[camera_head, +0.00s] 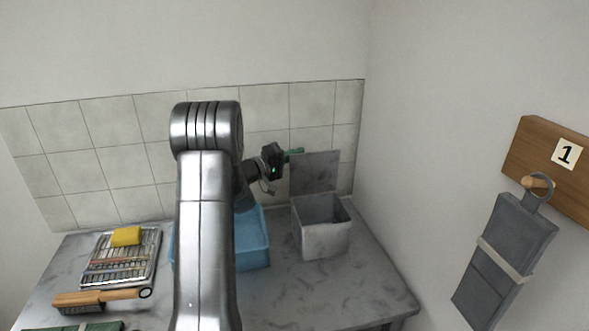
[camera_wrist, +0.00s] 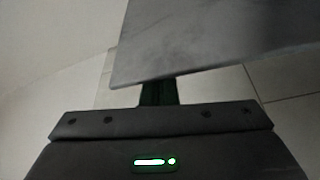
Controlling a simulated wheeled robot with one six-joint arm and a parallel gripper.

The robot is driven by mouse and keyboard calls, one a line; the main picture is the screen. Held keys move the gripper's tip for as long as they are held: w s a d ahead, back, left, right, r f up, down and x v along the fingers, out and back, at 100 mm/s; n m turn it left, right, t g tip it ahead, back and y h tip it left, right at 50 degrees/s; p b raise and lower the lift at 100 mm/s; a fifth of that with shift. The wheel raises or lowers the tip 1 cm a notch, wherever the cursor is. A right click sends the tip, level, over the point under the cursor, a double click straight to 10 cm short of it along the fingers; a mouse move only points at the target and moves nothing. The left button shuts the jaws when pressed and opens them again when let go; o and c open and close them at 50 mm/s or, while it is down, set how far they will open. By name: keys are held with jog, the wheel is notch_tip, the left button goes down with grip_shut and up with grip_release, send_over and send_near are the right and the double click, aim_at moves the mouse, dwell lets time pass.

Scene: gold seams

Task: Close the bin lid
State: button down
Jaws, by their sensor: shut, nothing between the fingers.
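The grey bin (camera_head: 322,238) stands open at the right of the worktop, near the wall corner. Its grey lid (camera_head: 315,174) stands upright at the bin's back edge; it also fills the upper right of the wrist view (camera_wrist: 220,38). My gripper (camera_head: 295,152) is at the lid's upper left corner in the head view, with its green fingers pointing right. In the wrist view the shut fingers (camera_wrist: 158,91) reach to the lid's edge, and their tips seem hidden behind it. I cannot tell whether they touch it.
A blue tub (camera_head: 254,245) stands left of the bin, partly behind my arm. A metal rack (camera_head: 98,275) with a yellow sponge (camera_head: 126,236) and a wooden-handled brush (camera_head: 95,299) are at the left. A grey item (camera_head: 508,258) hangs on the right wall.

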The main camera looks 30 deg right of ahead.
aim_at(313, 158)
jog(key=shift+s+a+f+m+h+b, duration=0.15)
jog(key=shift+s+m+b, duration=0.35)
jog(key=shift+b, duration=1.1)
jog(key=shift+s+a+f+m+h+b, duration=0.15)
jog(key=shift+s+m+b, duration=0.35)
jog(key=shift+b, duration=1.05)
jog(key=s+m+b, duration=0.1)
jog(key=b, duration=0.4)
jog(key=s+a+m+g+b, duration=0.1)
jog(key=s+m+b, duration=0.1)
jog(key=b, duration=0.4)
jog(key=shift+s+h, duration=0.1)
jog(key=shift+h, duration=0.3)
jog(key=s+m+b, duration=0.1)
jog(key=b, duration=0.3)
jog(key=s+a+f+m+g+b, duration=0.1)
jog(key=s+m+b, duration=0.1)
jog(key=b, duration=0.3)
jog(key=s+m+g+b, duration=0.1)
jog(key=s+b, duration=0.1)
jog(key=b, duration=0.3)
jog(key=shift+a+f+h, duration=0.15)
jog(key=shift+a+h, duration=0.1)
jog(key=shift+h, duration=0.05)
jog(key=shift+s+b, duration=0.15)
jog(key=shift+b, duration=0.4)
jog(key=shift+a, duration=0.1)
